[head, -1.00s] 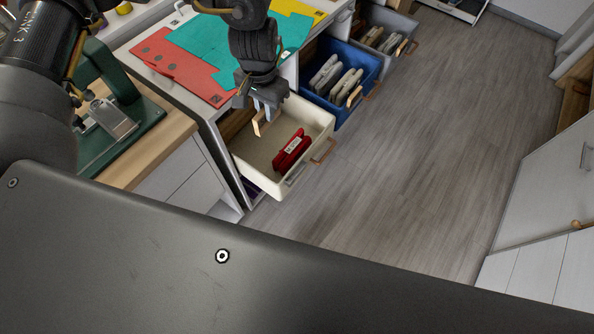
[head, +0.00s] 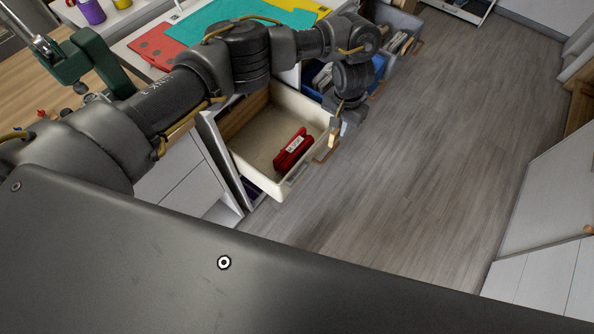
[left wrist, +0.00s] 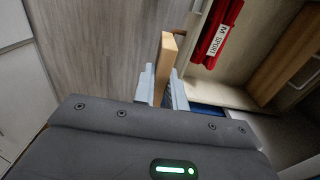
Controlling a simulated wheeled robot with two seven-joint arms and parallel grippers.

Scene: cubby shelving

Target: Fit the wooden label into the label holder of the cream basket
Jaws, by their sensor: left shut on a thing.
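The cream basket (head: 258,178) is pulled out of the cubby shelving in the head view. It also shows in the left wrist view (left wrist: 232,94). A small grey fitting on its front face (head: 296,172) looks like the label holder, but its details are too small to tell. My left gripper (head: 339,124) is outside the basket, by the far end of its front. It is shut on the wooden label (left wrist: 163,65), which sticks out beyond the fingertips, beside the basket and apart from the holder. My right gripper is in neither view.
A red item (head: 292,150) with a white tag lies in the cream basket. A brown handle (head: 324,152) is on the basket's front. A blue basket (head: 379,66) stands beyond, partly hidden by my arm. The floor (head: 420,170) in front is clear.

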